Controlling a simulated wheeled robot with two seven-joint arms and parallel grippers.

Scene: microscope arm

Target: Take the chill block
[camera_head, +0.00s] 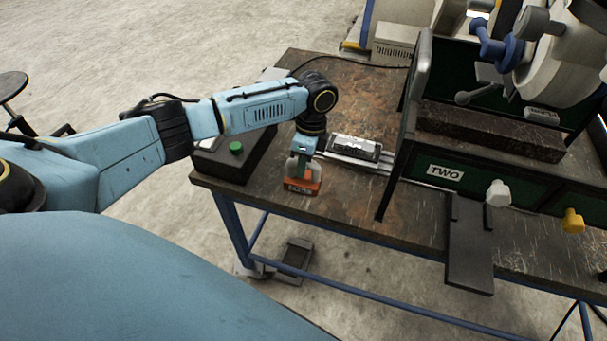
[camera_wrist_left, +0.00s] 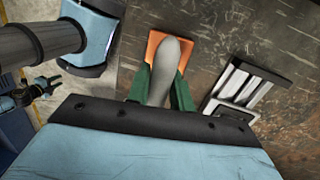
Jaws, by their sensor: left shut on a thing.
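The chill block is an orange block (camera_head: 302,187) with a grey upper part and dark lettering on its front. It is near the front left edge of the worktable. My left gripper (camera_head: 303,165) comes down on it from above and is shut on its grey part. In the left wrist view, the green fingers of my left gripper (camera_wrist_left: 163,88) lie on both sides of the long grey handle (camera_wrist_left: 172,62), with the orange body (camera_wrist_left: 154,42) behind it. I cannot tell whether the block touches the table. My right gripper cannot be made out clearly.
A metal fixture (camera_head: 354,149) lies close to the right of the block. The dark machine frame labelled TWO (camera_head: 445,172) fills the right. The worktable (camera_head: 345,208) is bare in front of the fixture.

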